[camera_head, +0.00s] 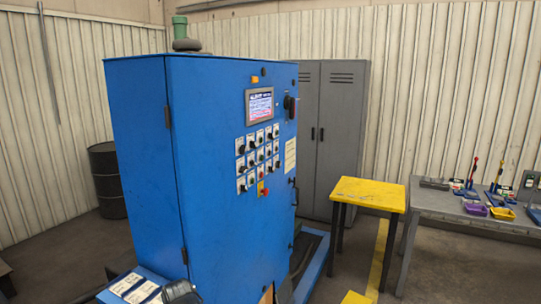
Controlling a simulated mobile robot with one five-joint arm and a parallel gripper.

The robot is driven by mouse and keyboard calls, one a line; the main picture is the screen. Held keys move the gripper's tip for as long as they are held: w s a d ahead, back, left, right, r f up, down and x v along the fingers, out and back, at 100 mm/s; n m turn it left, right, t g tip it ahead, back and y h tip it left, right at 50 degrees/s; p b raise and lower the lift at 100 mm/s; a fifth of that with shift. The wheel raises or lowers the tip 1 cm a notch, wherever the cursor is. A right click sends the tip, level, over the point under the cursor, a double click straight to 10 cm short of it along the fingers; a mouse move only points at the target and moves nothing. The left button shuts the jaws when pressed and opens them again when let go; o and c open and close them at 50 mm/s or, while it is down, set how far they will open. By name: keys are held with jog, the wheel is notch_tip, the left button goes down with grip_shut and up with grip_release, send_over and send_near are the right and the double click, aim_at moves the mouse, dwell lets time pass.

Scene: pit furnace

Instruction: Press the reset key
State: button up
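The blue control cabinet (225,180) stands left of centre, with its panel side turned to the right. A lit screen (259,107) with small text sits high on the panel. Below it is a block of dark knobs or switches on white label plates (258,156). A red button (264,192) sits under them, by a yellow plate. The labels are too small to read, so I cannot tell which control is the reset key. My gripper is not in view.
A yellow-topped table (368,194) stands right of the cabinet. A grey workbench (445,204) with small trays and tools is at the right. Grey lockers (331,130) stand behind, and a black drum (107,180) at the left. A blue surface with white labels (134,287) is at the bottom.

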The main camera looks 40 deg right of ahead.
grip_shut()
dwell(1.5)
